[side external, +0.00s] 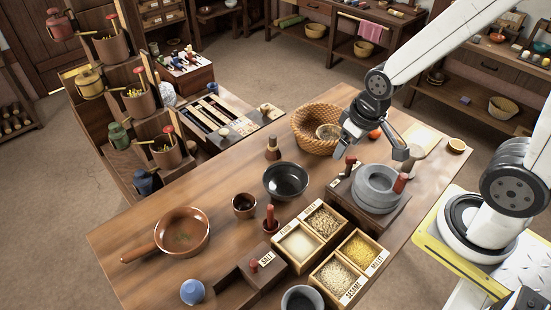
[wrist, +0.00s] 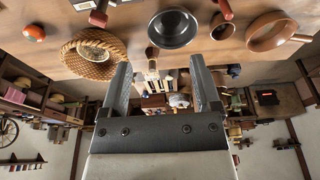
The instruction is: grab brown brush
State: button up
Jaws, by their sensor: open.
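A small brown brush (side external: 273,149) with a lighter knob top stands upright on the wooden table, left of the wicker basket and behind the dark bowl. In the wrist view the brush (wrist: 152,52) shows small between the basket and the bowl, near the gap between my fingertips but farther off. My gripper (side external: 370,148) is above the right part of the table, beside the basket and over the area near the grey quern, well apart from the brush. In the wrist view my gripper (wrist: 159,62) is open, with nothing between its fingers.
The wicker basket (side external: 301,128), dark bowl (side external: 286,182), grey quern (side external: 378,194) and small brown cup (side external: 244,206) stand on the table (side external: 215,180). A copper pan (side external: 182,232) and labelled grain boxes (side external: 298,243) are in front. Bare table lies left of the brush.

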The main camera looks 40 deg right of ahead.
jog(key=n+t+y, duration=0.2)
jog(key=n+t, duration=0.1)
jog(key=t, duration=0.5)
send_over(276, 137)
jog(key=s+d, duration=0.2)
jog(key=s, duration=0.4)
notch_tip(276, 137, down, 11)
notch_tip(276, 137, down, 7)
jog(key=n+t+y, duration=0.1)
jog(key=n+y, duration=0.1)
jog(key=y, duration=0.1)
jog(key=shift+w+d+t+y, duration=0.25)
jog(key=shift+w+t+y, duration=0.05)
jog(key=shift+t+y, duration=0.1)
jog(key=shift+x, duration=1.35)
jog(key=shift+x, duration=2.6)
